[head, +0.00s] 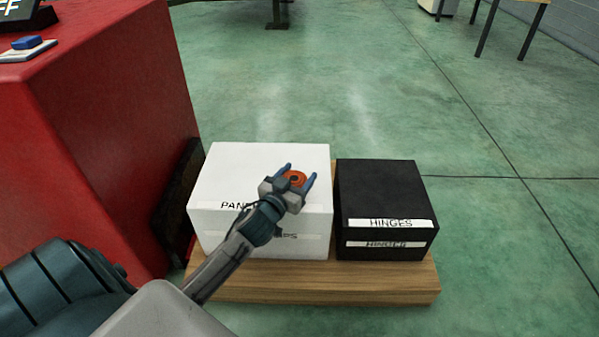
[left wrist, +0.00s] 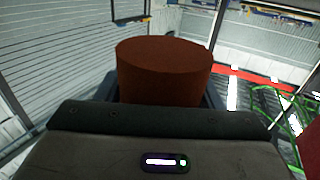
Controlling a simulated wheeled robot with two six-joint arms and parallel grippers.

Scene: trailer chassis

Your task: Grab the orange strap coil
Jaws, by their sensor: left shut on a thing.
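The orange strap coil (head: 296,178) shows in the head view as a small ring with a dark centre, between the two blue fingers of my left gripper (head: 300,174). The gripper is shut on it, in front of the white box (head: 265,157) in the picture. In the left wrist view the coil (left wrist: 165,72) is a large dark orange-red cylinder beyond the gripper body, and the fingers are mostly hidden. I cannot tell how far the coil is from the white box top. My right gripper is in neither view.
A black box (head: 380,185) labelled HINGES stands right of the white box, both on a wooden pallet (head: 315,282). A red block (head: 100,120) stands at the left with a small blue object (head: 26,42) on top. The green floor (head: 500,230) is free at the right.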

